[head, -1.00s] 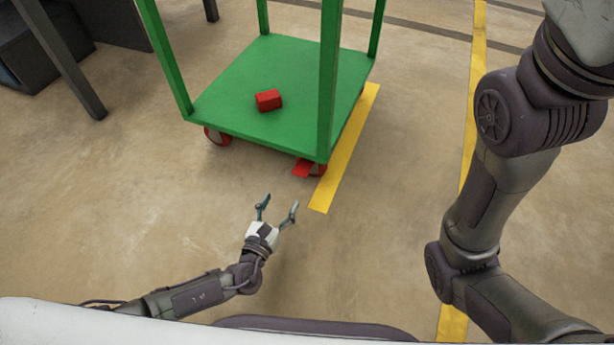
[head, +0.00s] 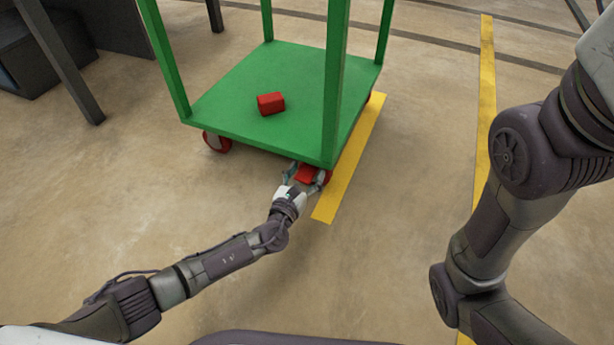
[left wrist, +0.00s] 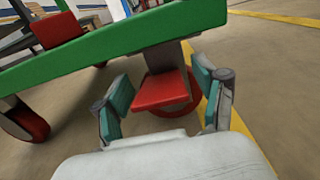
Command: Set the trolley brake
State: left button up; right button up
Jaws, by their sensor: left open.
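The green trolley (head: 235,85) stands on the floor ahead, with its near right corner closest to me. The red brake pedal (head: 308,174) sticks out at the caster under that corner. In the left wrist view the pedal (left wrist: 161,90) is a flat red plate in front of a red wheel. My left gripper (head: 305,177) is open, its fingers on either side of the pedal; in the left wrist view the fingers (left wrist: 165,103) show gaps to it. Whether anything touches is unclear. My right arm shows at the right, but its gripper is out of view.
A red box (head: 271,103) lies on the trolley deck. Another red caster (head: 216,142) is under the near left corner. A green upright (head: 336,80) rises above the brake corner. Yellow floor tape (head: 350,165) runs beside the trolley. The floor in front is clear.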

pick_arm(q)
jog(key=shift+w+d, duration=0.1)
jog(key=shift+w, duration=0.15)
grip_shut()
